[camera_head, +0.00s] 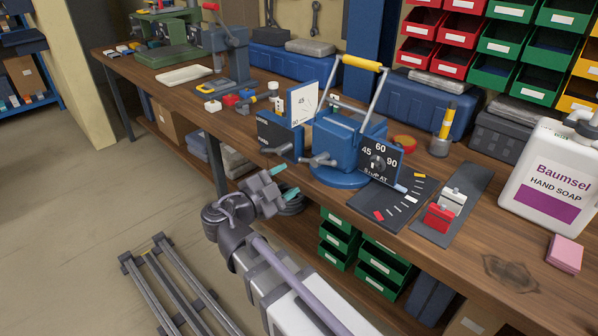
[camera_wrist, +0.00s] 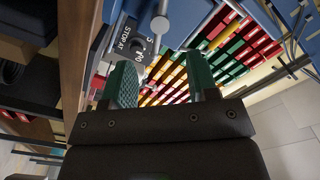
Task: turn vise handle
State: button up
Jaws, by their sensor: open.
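A blue vise (camera_head: 345,138) on a round base stands at the bench's front edge, with a yellow-gripped lever arched over it. A grey handle (camera_head: 318,161) sticks out from its front; a grey rod with a round knob, probably this handle, shows at the top of the wrist view (camera_wrist: 160,24). A black dial (camera_head: 378,160) marked 45, 60, 90 is at its right; its "STOP AT" face also shows in the wrist view (camera_wrist: 138,46). My gripper (camera_head: 285,180), with teal fingers, is open and empty, below and left of the handle. In the wrist view, the rod lies beyond the fingertips (camera_wrist: 160,78).
A marked black plate (camera_head: 398,200) and a red-and-white switch (camera_head: 440,215) lie right of the vise. A soap bottle (camera_head: 550,175) stands farther right. A grey lever device (camera_head: 228,60) is at the back left. Green drawers (camera_head: 340,235) sit below the bench. The left floor has open room.

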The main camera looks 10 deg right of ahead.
aim_at(314, 163)
jog(key=w+d+n, duration=0.2)
jog(key=d+n, duration=0.1)
jog(key=n, duration=0.7)
jog(key=w+d+n, duration=0.2)
jog(key=d+n, duration=0.1)
jog(key=n, duration=0.7)
jog(key=w+d+n, duration=0.2)
jog(key=d+n, duration=0.1)
jog(key=n, duration=0.6)
jog(key=shift+n, duration=0.4)
jog(key=shift+a, duration=0.1)
jog(key=c, duration=0.9)
jog(key=shift+m, duration=1.6)
